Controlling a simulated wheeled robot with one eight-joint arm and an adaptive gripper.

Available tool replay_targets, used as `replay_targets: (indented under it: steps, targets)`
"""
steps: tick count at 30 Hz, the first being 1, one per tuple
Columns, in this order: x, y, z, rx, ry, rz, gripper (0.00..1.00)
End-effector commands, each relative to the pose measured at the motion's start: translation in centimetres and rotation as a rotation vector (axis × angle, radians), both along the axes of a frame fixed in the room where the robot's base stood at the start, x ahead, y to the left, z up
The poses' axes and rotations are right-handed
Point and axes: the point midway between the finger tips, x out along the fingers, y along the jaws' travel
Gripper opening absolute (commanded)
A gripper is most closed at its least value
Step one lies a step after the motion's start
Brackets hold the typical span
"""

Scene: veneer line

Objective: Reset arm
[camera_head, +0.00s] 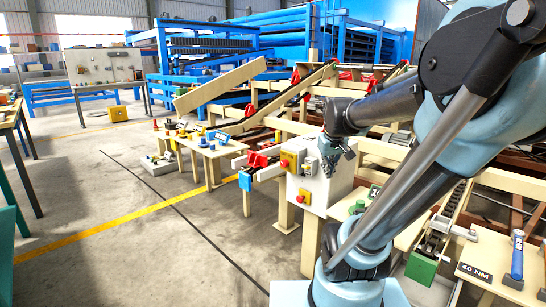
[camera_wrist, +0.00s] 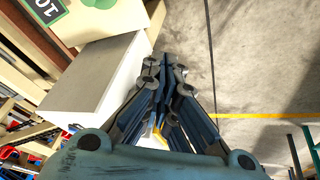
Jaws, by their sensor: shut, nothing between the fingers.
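My arm reaches across the right side of the head view. My gripper (camera_head: 334,158) is at its end, in front of the white control box (camera_head: 318,187) with its red and yellow buttons. In the wrist view my gripper (camera_wrist: 163,75) is shut, its dark jointed fingers together with nothing seen between them. The control box's white top (camera_wrist: 95,72) lies to the left of the fingers in that view. I cannot tell whether the fingers touch the box.
A small table (camera_head: 215,150) with coloured items stands left of the box. A bench with a "40 NM" label (camera_head: 476,272) and a blue-handled tool (camera_head: 517,256) is at the lower right. Timber rails (camera_head: 385,150) run behind. The concrete floor (camera_head: 100,220) at left is open.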

Motion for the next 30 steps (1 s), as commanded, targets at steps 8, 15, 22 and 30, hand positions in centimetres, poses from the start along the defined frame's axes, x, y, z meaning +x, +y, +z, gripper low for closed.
replay_targets:
  steps: [8,15,22,30]
  targets:
    - [-9.6,0.1,-5.7,0.053,0.104,-0.113,0.00]
    - [-15.2,0.3,-9.9,0.081,0.173,-0.189,0.00]
    - [-16.8,0.3,-11.2,0.089,0.195,-0.215,0.00]
    - [-16.8,0.3,-11.2,0.089,0.195,-0.215,0.00]
